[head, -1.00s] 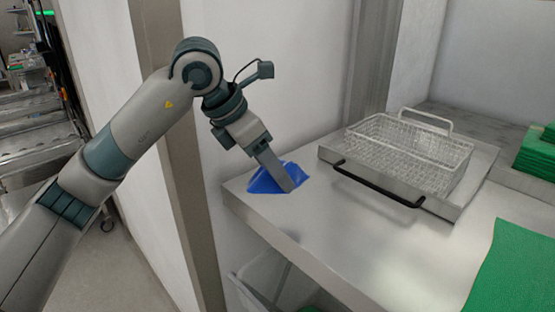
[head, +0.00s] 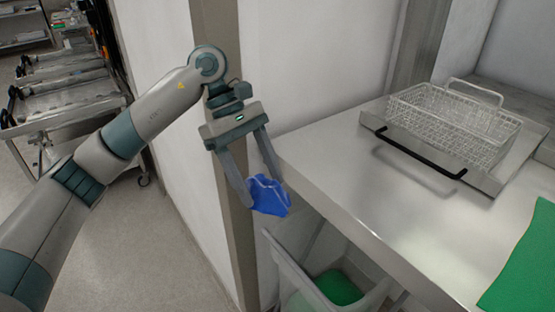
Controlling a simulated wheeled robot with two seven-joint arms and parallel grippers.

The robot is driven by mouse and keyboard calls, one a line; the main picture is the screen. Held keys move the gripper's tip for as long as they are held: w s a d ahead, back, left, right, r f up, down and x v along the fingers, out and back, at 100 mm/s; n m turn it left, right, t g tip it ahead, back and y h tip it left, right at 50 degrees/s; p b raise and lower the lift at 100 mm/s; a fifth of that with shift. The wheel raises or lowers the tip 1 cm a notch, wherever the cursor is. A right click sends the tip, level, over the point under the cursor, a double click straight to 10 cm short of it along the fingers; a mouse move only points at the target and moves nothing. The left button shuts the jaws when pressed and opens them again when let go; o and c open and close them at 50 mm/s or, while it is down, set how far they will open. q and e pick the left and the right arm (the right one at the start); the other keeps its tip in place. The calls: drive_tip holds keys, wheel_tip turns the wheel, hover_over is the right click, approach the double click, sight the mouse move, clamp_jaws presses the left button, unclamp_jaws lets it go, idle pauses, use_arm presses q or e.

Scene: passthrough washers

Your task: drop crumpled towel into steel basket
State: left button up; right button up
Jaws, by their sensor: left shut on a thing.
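The crumpled blue towel (head: 268,196) is between the fingertips of my left gripper (head: 262,191), which is shut on it. My left gripper holds it off the left end of the steel table (head: 345,160), above and a little left of a grey bin. The steel wire basket (head: 455,125) stands on a tray with a black handle at the back right of the table, well to the right of the gripper. The basket looks empty. My right gripper is not in the view.
A grey bin (head: 295,272) with green cloth (head: 338,288) inside stands below the table edge. A flat green cloth (head: 527,265) lies at the table's right front. The wall post (head: 222,120) is close behind my left arm. The table's middle is clear.

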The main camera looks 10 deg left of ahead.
use_arm(q)
drive_tip(key=s+a+f+m+g+y, duration=0.2)
drive_tip(key=s+a+f+m+y, duration=0.2)
drive_tip(key=a+f+m, duration=0.3)
drive_tip(key=shift+s+a+f+m+g+y, duration=0.15)
drive_tip(key=shift+s+a+m+g+y, duration=0.4)
drive_tip(key=shift+m, duration=1.75)
drive_tip(key=shift+w+a, duration=0.1)
drive_tip(key=shift+w, duration=0.05)
